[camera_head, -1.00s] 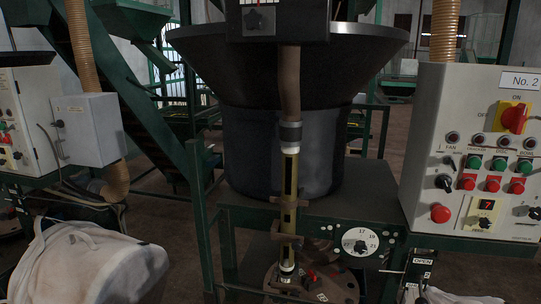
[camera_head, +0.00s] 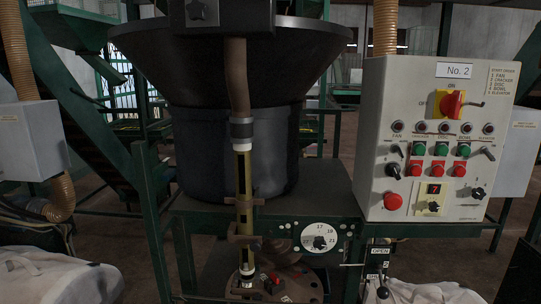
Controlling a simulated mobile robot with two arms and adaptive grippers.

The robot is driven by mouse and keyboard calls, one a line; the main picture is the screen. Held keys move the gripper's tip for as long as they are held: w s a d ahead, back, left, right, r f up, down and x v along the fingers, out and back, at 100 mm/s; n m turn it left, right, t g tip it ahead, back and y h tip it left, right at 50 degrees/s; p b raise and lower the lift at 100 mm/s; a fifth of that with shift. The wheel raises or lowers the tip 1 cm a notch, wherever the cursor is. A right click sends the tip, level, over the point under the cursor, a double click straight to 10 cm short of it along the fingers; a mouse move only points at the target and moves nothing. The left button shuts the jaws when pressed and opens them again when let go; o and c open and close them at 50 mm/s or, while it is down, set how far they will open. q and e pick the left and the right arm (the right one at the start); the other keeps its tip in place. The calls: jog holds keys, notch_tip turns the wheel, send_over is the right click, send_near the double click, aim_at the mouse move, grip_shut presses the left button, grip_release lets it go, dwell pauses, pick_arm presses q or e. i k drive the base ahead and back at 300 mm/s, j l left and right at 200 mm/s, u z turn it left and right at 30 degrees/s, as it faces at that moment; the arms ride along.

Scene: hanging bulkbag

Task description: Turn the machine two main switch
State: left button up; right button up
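The No. 2 control panel (camera_head: 375,150) is a pale grey box at the right, marked by a "No. 2" label (camera_head: 459,71). Its main switch (camera_head: 451,103) is a red rotary knob on a yellow plate near the top. "ON" is printed above it and "OFF" to its left. A thin dark lever sticks out to the right of the knob. I cannot tell the knob's exact position. Neither of my grippers can be made out in the view.
Below the switch are indicator lamps, green and red buttons, small black switches and a red stop button (camera_head: 393,201). A large dark hopper (camera_head: 230,150) stands left of the panel. White bags (camera_head: 60,278) lie low at the left. A dark shape (camera_head: 522,275) fills the lower right corner.

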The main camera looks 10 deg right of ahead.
aim_at(451, 106)
jog(key=z, duration=1.3)
